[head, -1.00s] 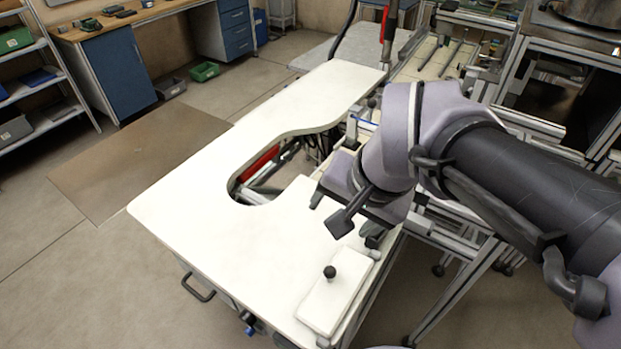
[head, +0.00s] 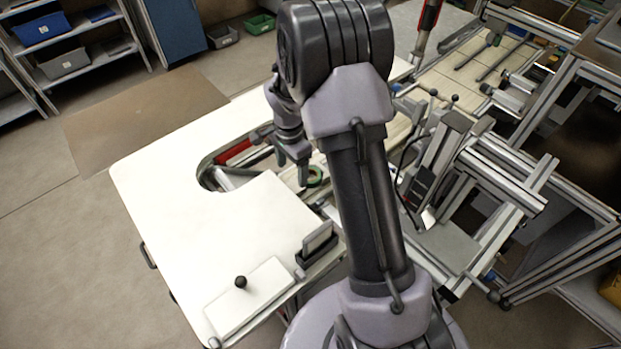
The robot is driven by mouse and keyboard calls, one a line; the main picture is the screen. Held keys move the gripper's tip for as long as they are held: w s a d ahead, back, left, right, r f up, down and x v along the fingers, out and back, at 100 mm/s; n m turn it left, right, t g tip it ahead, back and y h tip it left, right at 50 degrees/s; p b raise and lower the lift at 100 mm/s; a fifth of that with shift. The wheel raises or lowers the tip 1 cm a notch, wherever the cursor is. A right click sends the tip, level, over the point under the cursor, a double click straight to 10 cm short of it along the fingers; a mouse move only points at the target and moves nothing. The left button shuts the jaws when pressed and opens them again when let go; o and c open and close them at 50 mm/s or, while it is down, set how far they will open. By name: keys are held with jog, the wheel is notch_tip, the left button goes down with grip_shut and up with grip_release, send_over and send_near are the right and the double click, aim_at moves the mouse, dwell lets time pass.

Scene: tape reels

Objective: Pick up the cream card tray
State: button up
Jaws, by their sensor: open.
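A green tape reel (head: 315,176) lies just right of the fingers, partly hidden by my arm.
The white table (head: 210,240) has a wide bare top. A white flat block with a black knob (head: 262,297) lies at its near edge. Metal frames and rails (head: 480,190) crowd the right. Shelves with bins (head: 75,45) stand at the far left.

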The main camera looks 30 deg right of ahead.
aim_at(295, 185)
jog(key=f, duration=0.1)
jog(key=f+b, duration=0.1)
jog(key=f, duration=0.2)
jog(key=shift+s+d+f, duration=0.1)
jog(key=shift+s+f, duration=0.25)
jog(key=shift+f, duration=0.45)
jog(key=shift+r, duration=0.1)
grip_shut()
